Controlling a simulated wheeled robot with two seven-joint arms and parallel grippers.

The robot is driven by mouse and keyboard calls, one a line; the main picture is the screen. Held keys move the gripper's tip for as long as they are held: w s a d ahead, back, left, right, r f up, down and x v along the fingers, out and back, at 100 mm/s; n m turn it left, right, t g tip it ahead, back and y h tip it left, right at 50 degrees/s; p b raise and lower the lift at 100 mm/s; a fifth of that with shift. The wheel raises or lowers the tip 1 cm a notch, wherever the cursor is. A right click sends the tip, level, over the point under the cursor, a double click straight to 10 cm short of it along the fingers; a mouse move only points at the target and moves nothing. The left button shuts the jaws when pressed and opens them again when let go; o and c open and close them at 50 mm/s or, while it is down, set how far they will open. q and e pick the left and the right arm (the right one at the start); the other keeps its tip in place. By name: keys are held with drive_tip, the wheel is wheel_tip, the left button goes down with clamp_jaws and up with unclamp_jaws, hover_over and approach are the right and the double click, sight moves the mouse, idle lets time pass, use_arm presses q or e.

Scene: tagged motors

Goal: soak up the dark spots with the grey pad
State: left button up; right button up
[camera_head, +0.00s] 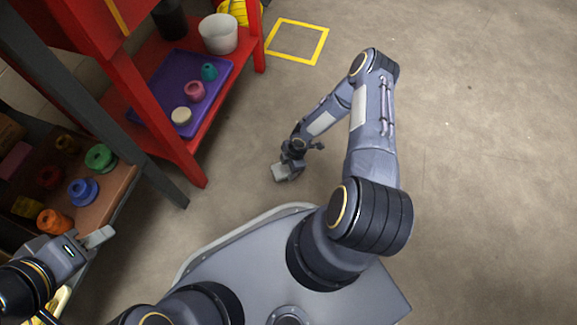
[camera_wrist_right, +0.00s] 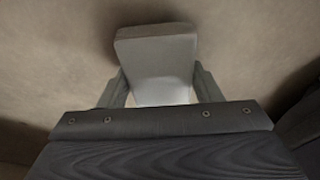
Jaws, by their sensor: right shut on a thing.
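The grey pad (camera_wrist_right: 157,60) is a light grey block between the two fingers of my right gripper (camera_wrist_right: 160,88) in the right wrist view. In the head view the right gripper (camera_head: 287,167) is low over the floor, shut on the pad (camera_head: 281,172). I cannot tell whether the pad touches the floor. No clear dark spots show on the floor; a soft shadow lies around the pad in the wrist view. My left gripper (camera_head: 92,241) is at the lower left by the brown shelf; whether its jaws are open is unclear.
A red rack holds a purple tray (camera_head: 222,76) with small parts and a white bucket (camera_head: 219,34). A brown shelf (camera_head: 117,190) at left holds several coloured parts. A yellow square (camera_head: 320,47) marks the floor. The floor at right (camera_head: 480,170) is clear.

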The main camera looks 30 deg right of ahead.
drive_tip(key=shift+f, duration=0.75)
